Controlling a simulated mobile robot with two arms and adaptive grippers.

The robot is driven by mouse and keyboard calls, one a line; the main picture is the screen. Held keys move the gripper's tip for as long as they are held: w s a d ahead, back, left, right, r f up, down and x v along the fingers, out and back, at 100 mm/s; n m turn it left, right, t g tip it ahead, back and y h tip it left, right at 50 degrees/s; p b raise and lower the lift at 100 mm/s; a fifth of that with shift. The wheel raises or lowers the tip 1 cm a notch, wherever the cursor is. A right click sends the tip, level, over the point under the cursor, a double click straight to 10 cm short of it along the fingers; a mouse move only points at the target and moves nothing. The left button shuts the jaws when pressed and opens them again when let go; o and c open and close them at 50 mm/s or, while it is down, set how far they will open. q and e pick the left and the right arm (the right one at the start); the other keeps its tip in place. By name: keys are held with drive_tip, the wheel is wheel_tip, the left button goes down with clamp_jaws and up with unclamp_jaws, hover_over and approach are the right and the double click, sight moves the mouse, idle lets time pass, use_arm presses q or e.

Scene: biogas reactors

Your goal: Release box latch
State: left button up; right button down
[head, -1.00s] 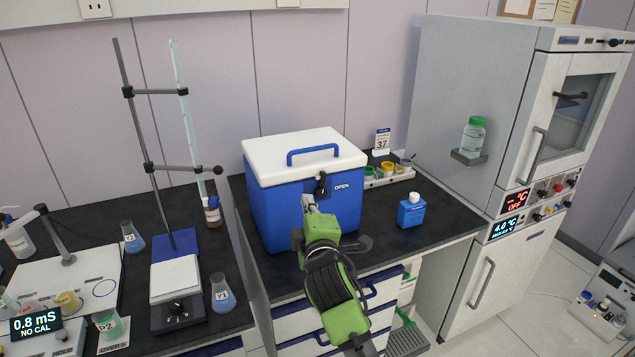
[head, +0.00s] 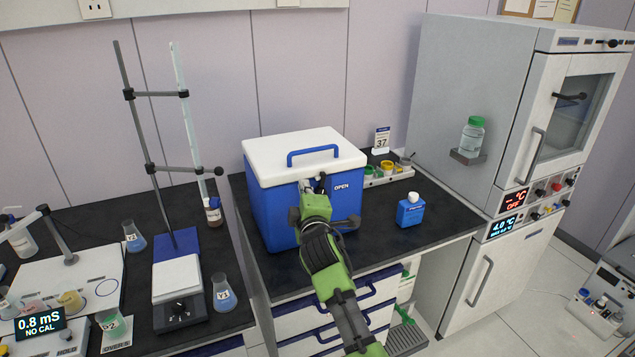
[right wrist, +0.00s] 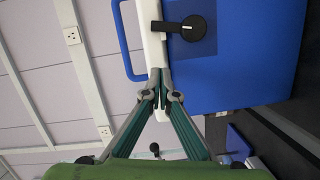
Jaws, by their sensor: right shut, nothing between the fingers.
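The box is a blue cooler (head: 270,212) with a white lid (head: 304,145) and a blue handle, standing closed on the dark bench. Its black latch (head: 321,181) is on the front beside the word OPEN, partly hidden by my gripper in the head view. In the right wrist view the latch (right wrist: 192,28) shows as a round knob with a lever reaching across the lid edge. My right gripper (head: 311,185) is at the cooler's front. In the right wrist view its fingertips (right wrist: 160,76) are together and empty, near the lid seam, apart from the latch lever. My left gripper is out of view.
A blue bottle (head: 411,210) stands right of the cooler, and a tray of small jars (head: 388,174) behind it. A stand with rods (head: 180,250) is to the left. A tall cabinet (head: 480,120) bounds the right side. Drawers (head: 335,318) are below the bench.

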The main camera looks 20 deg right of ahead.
sight(317, 177)
drive_tip(key=d, duration=0.1)
drive_tip(key=w+d+p, duration=0.2)
drive_tip(key=shift+d+f, duration=0.2)
drive_tip(key=shift+f, duration=0.05)
drive_tip(key=shift+s+d+f, duration=0.15)
drive_tip(key=shift+d, duration=0.35)
drive_tip(key=shift+a+f, duration=0.1)
drive_tip(key=shift+d+r+m+p, duration=0.3)
drive_tip(key=shift+m+p, duration=0.1)
drive_tip(key=shift+p, duration=0.3)
drive_tip(key=shift+f+m, duration=0.15)
drive_tip(key=shift+m, duration=0.15)
